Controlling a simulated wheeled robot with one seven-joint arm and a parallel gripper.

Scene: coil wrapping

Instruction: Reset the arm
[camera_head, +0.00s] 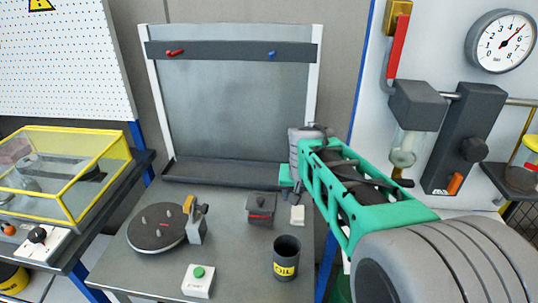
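My teal and grey arm reaches in from the lower right, out over the right side of the grey workbench (135,280). Its grey wrist is near the back right of the bench, in front of the back panel. My gripper (287,188) is at the arm's far end, pointing down behind the small dark box. It is small and partly hidden by the arm, so its fingers are not clear. I see nothing held in it.
On the bench are a dark turntable with pegs (157,228), a dark box (261,208), a black OIL cup (286,258), a green-button box (198,281) and a white block (297,215). A gauge (502,41) and red-handled valve (397,46) are right; a yellow-framed case (62,172) is left.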

